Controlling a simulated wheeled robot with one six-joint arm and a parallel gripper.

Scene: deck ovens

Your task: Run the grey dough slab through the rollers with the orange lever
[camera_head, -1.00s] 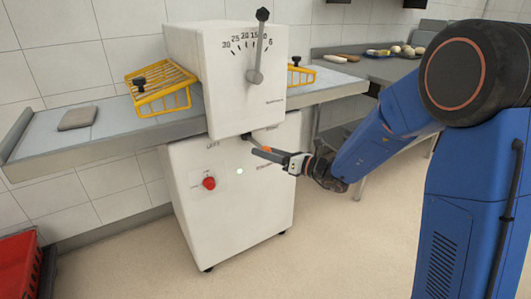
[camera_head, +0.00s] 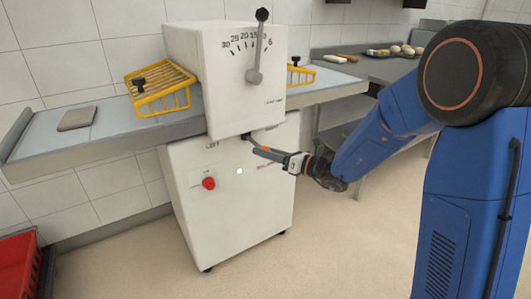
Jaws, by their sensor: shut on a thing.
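The grey dough slab (camera_head: 77,118) lies flat on the left belt (camera_head: 38,132) of the white dough sheeter (camera_head: 180,55), left of the yellow guard. The orange lever (camera_head: 266,149) sticks out low on the machine's front, just under the upper housing; only a little of its orange shows. My gripper (camera_head: 285,157) is shut on the lever, reaching in from the right. The fingers hide part of the lever. The rollers are hidden inside the housing.
Yellow guards stand at both sides, the left one (camera_head: 160,88) and the right one (camera_head: 300,74). A grey handle (camera_head: 256,60) stands upright on a numbered dial. A red button (camera_head: 208,183) is on the lower front. A red crate (camera_head: 18,262) is at lower left. The floor in front is clear.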

